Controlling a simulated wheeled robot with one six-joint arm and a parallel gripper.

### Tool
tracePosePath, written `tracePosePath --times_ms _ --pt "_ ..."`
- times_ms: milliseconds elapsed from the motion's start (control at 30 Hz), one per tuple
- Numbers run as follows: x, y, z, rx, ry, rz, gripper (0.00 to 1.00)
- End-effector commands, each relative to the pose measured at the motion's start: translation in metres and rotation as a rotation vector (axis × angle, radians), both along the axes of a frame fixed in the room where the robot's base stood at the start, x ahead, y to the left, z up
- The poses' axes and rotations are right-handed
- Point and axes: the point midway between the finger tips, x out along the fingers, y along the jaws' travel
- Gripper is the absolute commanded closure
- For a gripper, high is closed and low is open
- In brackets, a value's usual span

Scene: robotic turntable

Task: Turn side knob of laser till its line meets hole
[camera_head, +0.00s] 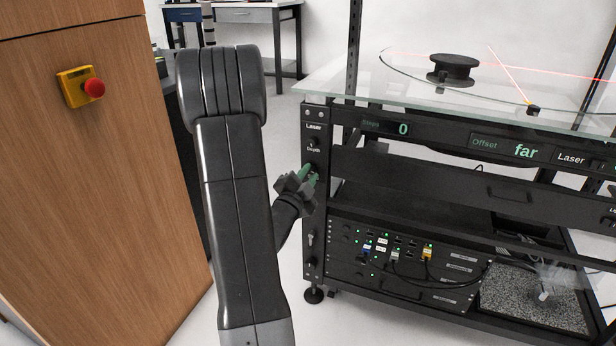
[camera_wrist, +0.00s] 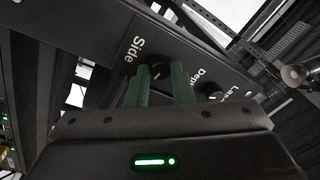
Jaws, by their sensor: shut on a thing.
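The side knob (camera_wrist: 159,74), dark with a pale mark, sits under the "Side" label on the black panel. My gripper (camera_wrist: 160,82) is shut on it, with one green finger on each side. In the head view my gripper (camera_head: 311,174) is at the left post of the rack, below the "Depth" label, and hides the knob. Red laser lines (camera_head: 508,73) cross the glass turntable top (camera_head: 410,68); one ends near a small black block (camera_head: 533,109). I cannot make out the hole.
The depth knob (camera_wrist: 209,91) is close to the right finger. A black spool-like hub (camera_head: 455,70) stands on the glass. A wooden cabinet with a red emergency button (camera_head: 94,88) is at left. The steps display (camera_head: 402,129) reads 0.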

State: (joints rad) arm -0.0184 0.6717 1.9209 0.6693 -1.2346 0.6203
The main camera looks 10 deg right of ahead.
Motion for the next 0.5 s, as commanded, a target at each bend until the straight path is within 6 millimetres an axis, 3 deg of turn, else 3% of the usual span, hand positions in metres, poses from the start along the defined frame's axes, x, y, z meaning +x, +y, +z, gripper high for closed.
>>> tracePosePath --times_ms 467,500 --pt "0.0004 -0.0003 0.0009 0.009 -0.010 0.000 1.00" --pt "0.0005 -0.0002 0.0009 0.009 -0.010 0.000 0.71"
